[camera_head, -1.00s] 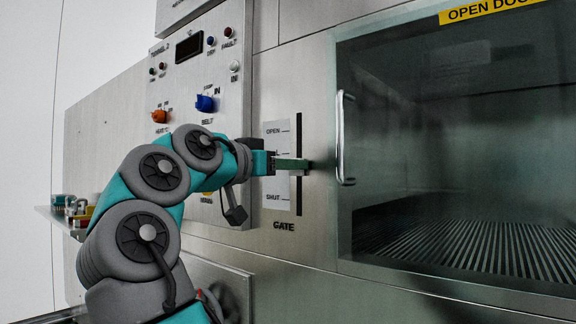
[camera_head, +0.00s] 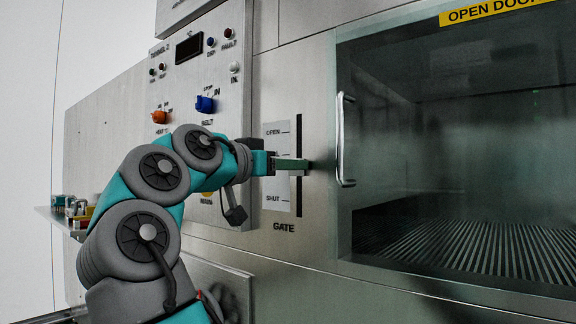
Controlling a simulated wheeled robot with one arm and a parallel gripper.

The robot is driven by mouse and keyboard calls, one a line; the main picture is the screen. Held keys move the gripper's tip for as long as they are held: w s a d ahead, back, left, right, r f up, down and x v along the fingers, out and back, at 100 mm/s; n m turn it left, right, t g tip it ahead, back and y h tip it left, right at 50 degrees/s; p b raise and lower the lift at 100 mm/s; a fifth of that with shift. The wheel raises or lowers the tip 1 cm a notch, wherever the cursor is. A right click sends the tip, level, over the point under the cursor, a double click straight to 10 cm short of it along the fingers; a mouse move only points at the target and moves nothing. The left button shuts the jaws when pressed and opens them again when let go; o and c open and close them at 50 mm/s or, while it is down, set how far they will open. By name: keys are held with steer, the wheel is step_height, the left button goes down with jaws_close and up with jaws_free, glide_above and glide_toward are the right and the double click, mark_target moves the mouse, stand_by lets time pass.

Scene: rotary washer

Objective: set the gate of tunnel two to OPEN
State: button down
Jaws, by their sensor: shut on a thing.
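The gate control is a dark vertical slot (camera_head: 299,130) beside a pale label plate (camera_head: 277,192). The plate is marked OPEN near its top and SHUT near its bottom, with GATE written below. My gripper (camera_head: 300,165) is at the slot, between the OPEN and SHUT marks. It is shut on the gate lever, which my fingers mostly hide. A mark between OPEN and SHUT is partly covered by my gripper. The control panel (camera_head: 178,88) left of the slot carries the label TUNNEL 2.
A door window (camera_head: 430,150) with a vertical bar handle (camera_head: 342,140) is right of the slot. An orange knob (camera_head: 159,117) and a blue knob (camera_head: 205,104) sit on the panel. Several coloured objects stand on a shelf (camera_head: 58,214) at the left.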

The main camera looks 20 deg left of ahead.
mark_target(299, 129)
step_height(299, 129, up, 7)
steer(key=p, duration=0.6)
steer(key=shift+r+p, duration=0.2)
steer(key=shift+p, duration=0.1)
steer(key=shift+f, duration=0.1)
steer(key=c, duration=0.5)
jaws_free()
steer(key=v, duration=0.7)
steer(key=shift+s+a, duration=0.15)
steer(key=shift+s, duration=0.2)
